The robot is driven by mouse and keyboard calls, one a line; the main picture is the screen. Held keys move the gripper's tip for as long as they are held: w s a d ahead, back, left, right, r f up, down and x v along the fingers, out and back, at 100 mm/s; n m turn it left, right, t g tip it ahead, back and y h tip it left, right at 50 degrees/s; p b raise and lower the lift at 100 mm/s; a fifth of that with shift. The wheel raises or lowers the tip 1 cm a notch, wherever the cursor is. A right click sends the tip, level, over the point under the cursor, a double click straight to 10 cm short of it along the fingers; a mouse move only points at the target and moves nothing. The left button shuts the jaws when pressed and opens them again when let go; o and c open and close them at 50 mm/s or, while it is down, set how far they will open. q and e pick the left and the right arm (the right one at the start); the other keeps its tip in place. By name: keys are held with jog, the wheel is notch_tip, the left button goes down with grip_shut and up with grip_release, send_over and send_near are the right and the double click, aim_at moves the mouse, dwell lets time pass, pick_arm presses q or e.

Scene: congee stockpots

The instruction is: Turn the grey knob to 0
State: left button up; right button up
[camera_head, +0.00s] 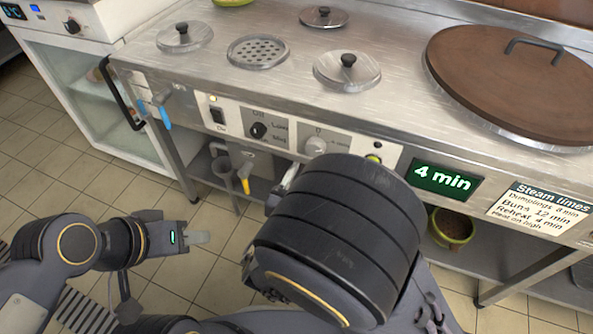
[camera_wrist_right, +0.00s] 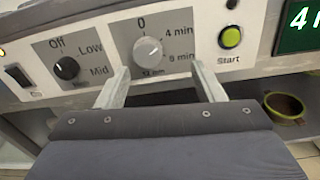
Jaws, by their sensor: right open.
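The grey knob (camera_wrist_right: 149,52) is on a grey dial plate marked 0 at the top, 4 min and 8 min at the right and a partly covered label at the bottom. The knob also shows in the head view (camera_head: 316,146). My right gripper (camera_wrist_right: 159,74) is open, its two fingers below and to either side of the knob, with nothing between them. In the head view my right wrist hides most of that gripper. My left gripper (camera_head: 199,238) hangs over the floor at lower left, away from the panel; its finger gap is unclear.
A black knob (camera_wrist_right: 66,68) marked Off, Low, Mid sits left of the grey one. A green Start button (camera_wrist_right: 230,37) and a display (camera_head: 445,181) reading 4 min are to the right.

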aim_at(314, 150)
jog(key=shift+n+t+y, duration=0.3)
jog(key=shift+n+y, duration=0.1)
jog(key=shift+n, duration=0.1)
jog(key=x, duration=0.2)
jog(key=a+b+x, duration=0.1)
jog(key=x, duration=0.4)
jog(key=shift+w+a+f+b, duration=0.2)
jog(key=shift+w+f+b, duration=0.05)
jog(key=shift+w+b, duration=0.15)
jog(key=shift+s, duration=0.1)
jog(key=shift+c, duration=0.4)
